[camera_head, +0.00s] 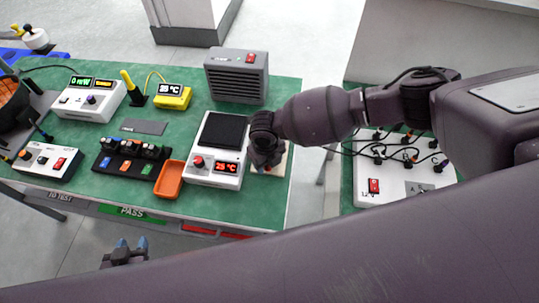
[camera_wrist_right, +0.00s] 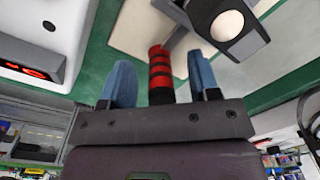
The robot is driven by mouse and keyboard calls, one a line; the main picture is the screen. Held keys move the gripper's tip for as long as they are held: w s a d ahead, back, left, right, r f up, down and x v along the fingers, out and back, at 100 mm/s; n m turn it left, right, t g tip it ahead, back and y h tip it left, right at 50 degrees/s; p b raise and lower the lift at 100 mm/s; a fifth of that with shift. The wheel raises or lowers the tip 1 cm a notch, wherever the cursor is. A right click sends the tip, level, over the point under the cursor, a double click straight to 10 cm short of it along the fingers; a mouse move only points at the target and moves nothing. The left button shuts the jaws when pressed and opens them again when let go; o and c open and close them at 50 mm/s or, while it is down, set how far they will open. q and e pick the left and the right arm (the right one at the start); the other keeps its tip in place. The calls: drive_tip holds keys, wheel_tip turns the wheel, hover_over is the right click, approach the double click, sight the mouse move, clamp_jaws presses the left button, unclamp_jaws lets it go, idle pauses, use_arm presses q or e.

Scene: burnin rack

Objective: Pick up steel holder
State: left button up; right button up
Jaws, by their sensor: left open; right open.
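My right gripper (camera_head: 268,158) is over the beige board (camera_head: 284,163) at the table's right edge. In the right wrist view, its two blue fingers (camera_wrist_right: 162,80) are open on either side of a red-and-black banded handle (camera_wrist_right: 160,68), with a gap at the right. Beyond the handle, a grey metal piece with a pale round face (camera_wrist_right: 227,25) lies over the board; it looks like the steel holder. I cannot tell whether the handle joins it. The head view hides both behind my right gripper. My left gripper (camera_head: 131,247) is open and empty in front of the table.
A white hotplate unit (camera_head: 221,135) with a red "25 °C" display stands just left of the board. An orange tray (camera_head: 169,179), a black block rack (camera_head: 128,165) and a grey heater box (camera_head: 237,75) are around it. A second bench with a cabled white panel (camera_head: 372,200) is at right.

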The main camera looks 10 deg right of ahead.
clamp_jaws()
idle(0.3)
